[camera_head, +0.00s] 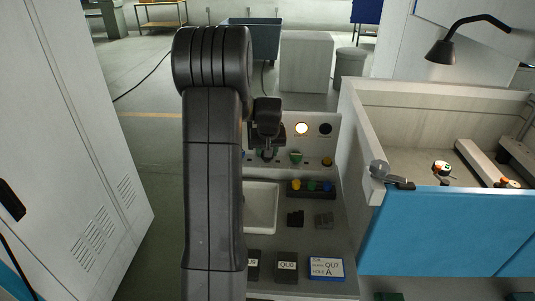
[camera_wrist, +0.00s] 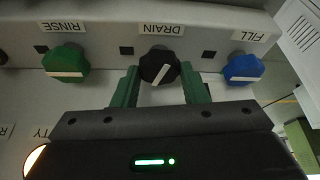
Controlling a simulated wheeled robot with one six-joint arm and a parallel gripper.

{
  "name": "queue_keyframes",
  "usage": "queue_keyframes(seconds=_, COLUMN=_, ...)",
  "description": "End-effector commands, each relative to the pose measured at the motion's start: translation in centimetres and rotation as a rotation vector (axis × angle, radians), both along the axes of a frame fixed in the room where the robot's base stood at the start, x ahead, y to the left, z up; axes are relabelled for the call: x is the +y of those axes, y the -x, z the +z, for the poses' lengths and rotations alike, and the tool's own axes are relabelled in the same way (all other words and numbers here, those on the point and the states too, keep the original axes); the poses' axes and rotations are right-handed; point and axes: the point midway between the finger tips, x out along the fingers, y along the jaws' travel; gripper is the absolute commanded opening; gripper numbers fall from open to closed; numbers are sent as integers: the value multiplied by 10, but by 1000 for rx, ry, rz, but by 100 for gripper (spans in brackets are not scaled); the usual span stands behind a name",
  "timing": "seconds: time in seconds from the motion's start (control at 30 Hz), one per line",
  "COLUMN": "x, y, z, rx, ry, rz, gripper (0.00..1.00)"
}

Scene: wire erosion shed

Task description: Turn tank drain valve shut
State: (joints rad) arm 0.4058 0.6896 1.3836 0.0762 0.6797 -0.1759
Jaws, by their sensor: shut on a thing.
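The drain valve is a black knob (camera_wrist: 159,66) with a white pointer bar, beside an upside-down DRAIN label (camera_wrist: 161,29) in the wrist view. The pointer slants diagonally, from lower left to upper right. My gripper (camera_wrist: 160,72) has its green fingers on either side of the knob and is shut on it. In the head view my gripper (camera_head: 267,142) is at the upright control panel, partly behind my arm, and hides the drain knob.
A green RINSE knob (camera_wrist: 66,64) and a blue FILL knob (camera_wrist: 243,69) flank the drain knob closely. A lit lamp (camera_head: 301,128) and a dark lamp (camera_head: 325,129) sit above. A blue-sided tank (camera_head: 455,235) stands right, a white cabinet (camera_head: 75,150) left.

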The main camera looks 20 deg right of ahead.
Motion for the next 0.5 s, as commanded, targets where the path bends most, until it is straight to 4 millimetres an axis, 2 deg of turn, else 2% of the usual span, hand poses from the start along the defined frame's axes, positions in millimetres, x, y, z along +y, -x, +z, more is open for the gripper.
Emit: queue_keyframes(seconds=0.5, x=4, y=-3, z=-4, rx=-3, ry=3, rz=-484, gripper=17)
